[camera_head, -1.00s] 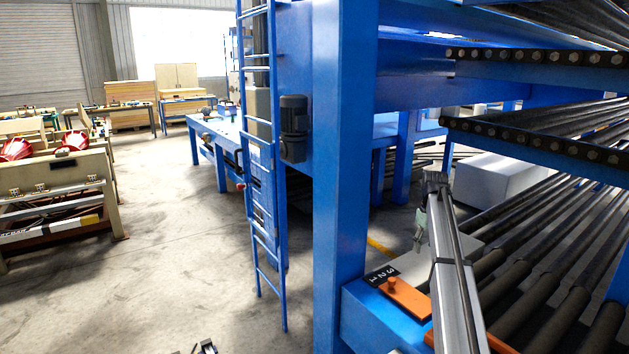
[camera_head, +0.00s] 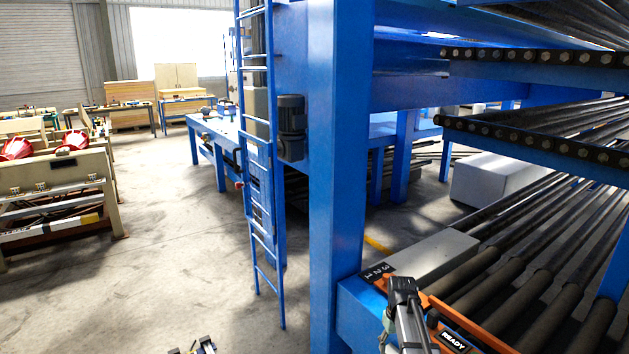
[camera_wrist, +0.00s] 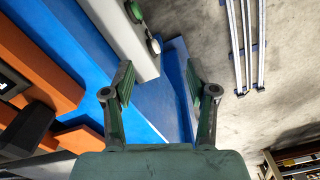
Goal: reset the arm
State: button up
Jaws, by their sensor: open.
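My gripper (camera_wrist: 160,78) is open in the wrist view, with its two green-padded fingers spread and nothing between them. Behind the fingers are a blue beam and the concrete floor.
The blue beam (camera_head: 355,300) carries an orange plate (camera_head: 480,333) with a READY label and a 3 2 1 label (camera_head: 378,272). Rollers (camera_head: 530,260) lie right; a ladder (camera_head: 262,180) stands left.

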jog(key=s+a+f+m, duration=0.1)
jog(key=s+a+f, duration=0.15)
jog(key=s, duration=0.45)
jog(key=s+a+f, duration=0.2)
jog(key=s+f, duration=0.2)
jog(key=s, duration=0.3)
jog(key=s+a+f+m, duration=0.15)
jog(key=s+f, duration=0.25)
jog(key=s, duration=0.4)
jog(key=s+a+f+g+b, duration=0.1)
jog(key=s+f+g+b, duration=0.5)
jog(key=s+f, duration=2.2)
jog(key=s+b, duration=0.1)
jog(key=b, duration=0.3)
jog(key=shift+s+f+g, duration=0.3)
jog(key=shift+f+g, duration=0.1)
